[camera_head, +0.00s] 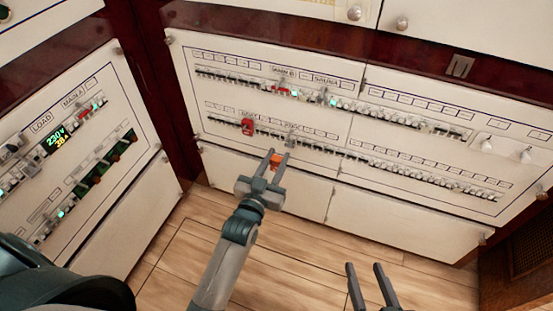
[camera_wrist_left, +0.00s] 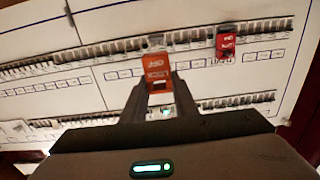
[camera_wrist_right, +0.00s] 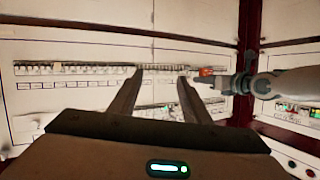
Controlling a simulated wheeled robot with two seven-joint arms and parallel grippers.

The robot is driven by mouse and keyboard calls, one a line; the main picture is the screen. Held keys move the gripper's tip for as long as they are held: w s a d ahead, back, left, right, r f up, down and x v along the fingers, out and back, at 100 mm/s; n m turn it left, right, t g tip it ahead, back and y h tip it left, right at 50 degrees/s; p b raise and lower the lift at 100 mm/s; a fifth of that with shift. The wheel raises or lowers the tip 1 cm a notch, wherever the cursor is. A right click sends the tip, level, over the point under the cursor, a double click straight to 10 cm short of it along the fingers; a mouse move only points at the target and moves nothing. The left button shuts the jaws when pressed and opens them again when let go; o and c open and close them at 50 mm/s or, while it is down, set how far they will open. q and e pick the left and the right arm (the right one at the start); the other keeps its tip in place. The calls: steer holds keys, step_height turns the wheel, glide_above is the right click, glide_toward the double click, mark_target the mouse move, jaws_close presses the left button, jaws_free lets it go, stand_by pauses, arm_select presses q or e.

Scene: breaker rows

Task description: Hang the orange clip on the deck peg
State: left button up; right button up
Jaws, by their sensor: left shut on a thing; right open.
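The orange clip (camera_head: 276,160) is held between the fingertips of my left gripper (camera_head: 277,158), which is shut on it in front of the lower breaker row. In the left wrist view the clip (camera_wrist_left: 158,70) shows upright between the fingers, with pale lettering. Two white pegs, one on the left (camera_head: 487,145) and one on the right (camera_head: 526,155), stick out at the panel's right end under small labels. I cannot read which is the deck peg. My right gripper (camera_head: 364,267) is open and empty, low over the floor.
A red clip (camera_head: 248,127) sits on the lower breaker row, left of my left gripper; it also shows in the left wrist view (camera_wrist_left: 228,42). A second breaker panel (camera_head: 75,150) with a green display stands at left. The wooden floor (camera_head: 300,255) below is clear.

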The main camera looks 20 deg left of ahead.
mark_target(278, 156)
arm_select(q)
steer(key=shift+p, duration=0.35)
steer(key=shift+w, duration=1.65)
steer(key=shift+w+d, duration=0.1)
steer(key=shift+w, duration=1.1)
arm_select(e)
steer(key=shift+s+d+f+g, duration=0.2)
steer(key=shift+f+g, duration=0.2)
steer(key=shift+f, duration=0.1)
arm_select(q)
steer(key=shift+p, duration=0.8)
arm_select(e)
steer(key=shift+r, duration=0.95)
arm_select(q)
steer(key=shift+w+d+b, duration=0.1)
steer(key=shift+w+b, duration=0.2)
steer(key=shift+w, duration=1.75)
arm_select(e)
steer(key=shift+f, duration=0.3)
arm_select(q)
steer(key=o, duration=1.1)
